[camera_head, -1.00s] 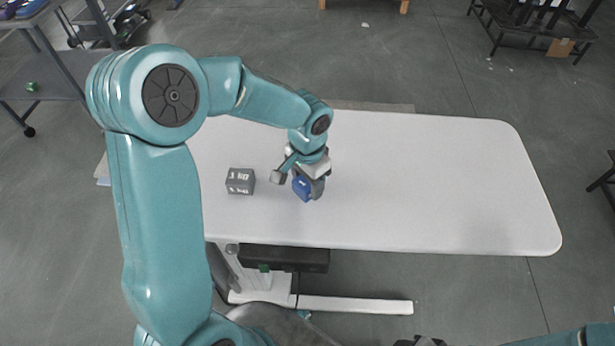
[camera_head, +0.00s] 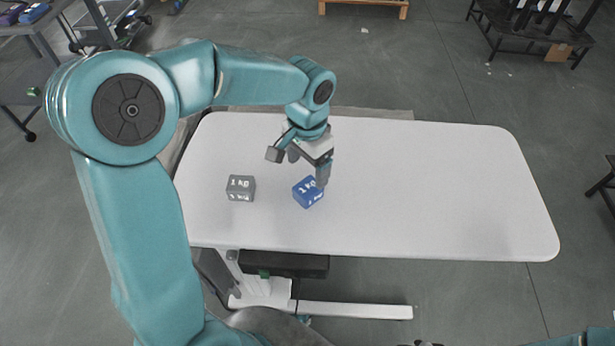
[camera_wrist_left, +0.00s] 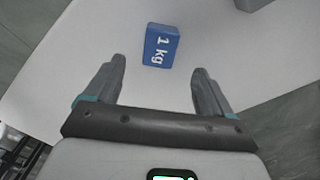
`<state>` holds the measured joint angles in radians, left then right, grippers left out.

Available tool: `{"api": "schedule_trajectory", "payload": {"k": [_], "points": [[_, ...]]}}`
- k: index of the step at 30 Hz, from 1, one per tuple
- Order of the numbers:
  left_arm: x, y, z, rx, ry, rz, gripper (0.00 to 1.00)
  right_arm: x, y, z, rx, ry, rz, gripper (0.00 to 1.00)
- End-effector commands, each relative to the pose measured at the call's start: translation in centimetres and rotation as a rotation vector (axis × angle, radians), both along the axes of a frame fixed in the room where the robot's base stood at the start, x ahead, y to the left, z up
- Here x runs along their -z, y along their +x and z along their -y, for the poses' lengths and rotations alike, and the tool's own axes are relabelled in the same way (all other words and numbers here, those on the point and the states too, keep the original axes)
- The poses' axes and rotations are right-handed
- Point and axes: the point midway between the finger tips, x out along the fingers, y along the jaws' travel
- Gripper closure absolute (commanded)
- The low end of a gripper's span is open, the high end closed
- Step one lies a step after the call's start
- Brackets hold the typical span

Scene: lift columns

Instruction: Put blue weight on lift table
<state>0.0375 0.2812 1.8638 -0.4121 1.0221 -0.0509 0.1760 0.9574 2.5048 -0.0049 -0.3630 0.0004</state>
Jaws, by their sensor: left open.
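The blue weight (camera_head: 308,192), marked 1 kg, rests on the white lift table (camera_head: 440,190), left of the table's middle. It also shows in the left wrist view (camera_wrist_left: 161,46), beyond and between the two fingertips. My left gripper (camera_head: 300,168) is open and empty, just above and behind the blue weight in the head view. It is apart from the weight. In the left wrist view its fingers (camera_wrist_left: 160,78) are spread wide with bare table between them. Only a bit of my right arm shows at the bottom right of the head view, and its gripper cannot be made out.
A grey weight (camera_head: 240,188) stands on the table left of the blue one. The right half of the table is clear. A dark box (camera_head: 290,265) sits under the table's front edge. A black rack (camera_head: 530,30) stands on the floor at the far right.

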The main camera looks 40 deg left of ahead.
Motion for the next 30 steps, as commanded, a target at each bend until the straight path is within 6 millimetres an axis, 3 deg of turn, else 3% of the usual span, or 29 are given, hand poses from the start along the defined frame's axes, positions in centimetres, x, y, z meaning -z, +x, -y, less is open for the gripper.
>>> {"api": "schedule_trajectory", "payload": {"k": [3,7,24,26,30], "points": [[-2.1,0.1,0.0,0.001,0.0,0.003,0.17,-0.3,0.0,0.0,0.0,0.0,0.0,0.57],[-3.2,0.0,0.0,0.001,0.0,0.0,0.17,-0.4,0.0,0.0,0.0,0.0,0.0,0.57],[-3.4,0.0,0.0,0.001,0.0,-0.001,0.17,-0.4,0.0,0.0,0.0,0.0,0.0,0.57],[-3.9,0.0,0.0,0.001,0.0,0.0,0.17,-0.8,0.0,0.0,0.0,0.0,0.0,0.57],[-6.5,0.0,0.0,0.001,0.0,0.0,0.17,-3.5,0.0,0.0,0.0,0.0,0.0,0.57]]}}
